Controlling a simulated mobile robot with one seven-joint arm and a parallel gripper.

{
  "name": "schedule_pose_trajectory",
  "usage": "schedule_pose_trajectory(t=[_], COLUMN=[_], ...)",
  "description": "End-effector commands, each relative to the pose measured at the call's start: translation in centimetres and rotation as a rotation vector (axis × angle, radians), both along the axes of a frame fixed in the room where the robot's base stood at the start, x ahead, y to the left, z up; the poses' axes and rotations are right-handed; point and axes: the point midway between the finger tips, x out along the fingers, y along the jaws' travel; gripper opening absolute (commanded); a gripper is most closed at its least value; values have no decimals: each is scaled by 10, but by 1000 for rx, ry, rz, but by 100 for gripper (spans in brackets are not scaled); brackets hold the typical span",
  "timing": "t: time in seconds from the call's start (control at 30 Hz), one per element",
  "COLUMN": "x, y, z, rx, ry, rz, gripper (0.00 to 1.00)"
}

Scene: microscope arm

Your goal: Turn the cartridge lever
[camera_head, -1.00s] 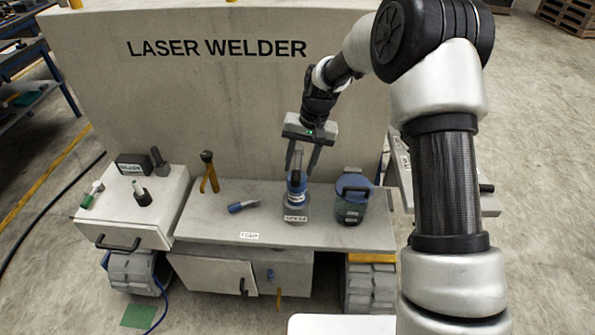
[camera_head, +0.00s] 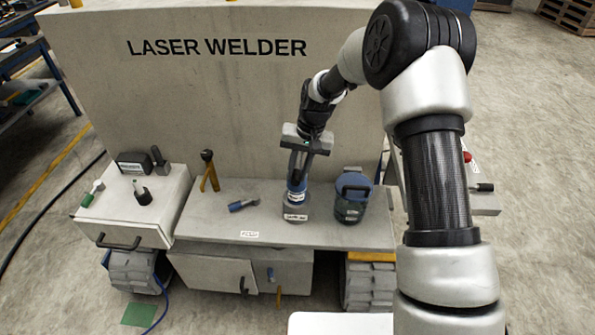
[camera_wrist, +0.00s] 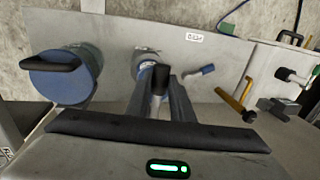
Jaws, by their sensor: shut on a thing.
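The cartridge (camera_head: 295,206) is an upright grey holder with a blue collar and a white label, standing on the worktop of the laser welder. Its lever (camera_wrist: 160,79) is a dark upright piece at the top, seen between the fingers in the wrist view. My gripper (camera_head: 299,172) reaches down from above and is shut on the lever. In the wrist view, my gripper (camera_wrist: 161,98) has one finger on each side of it. The fingers hide most of the lever in the head view.
A blue-lidded container (camera_head: 353,204) with a black handle stands close on the right. A small blue-tipped tool (camera_head: 243,205) lies on the worktop to the left. A yellow-handled lever (camera_head: 209,172) stands further left, beside a drawer unit (camera_head: 122,232) carrying small parts.

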Motion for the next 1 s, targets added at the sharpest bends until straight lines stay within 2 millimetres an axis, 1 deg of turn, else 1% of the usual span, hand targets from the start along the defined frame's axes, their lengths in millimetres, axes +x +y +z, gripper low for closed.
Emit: schedule_pose_trajectory(t=[0.27, 0.47, 0.7, 1.0], x=[0, 1, 6, 19], y=[6, 21, 47, 71], z=[-1, -2, -2, 0], rx=[-1, 0, 0, 1], ry=[0, -1, 0, 0], rz=[-40, -151, -361, -645], gripper=[0, 0, 0, 0])
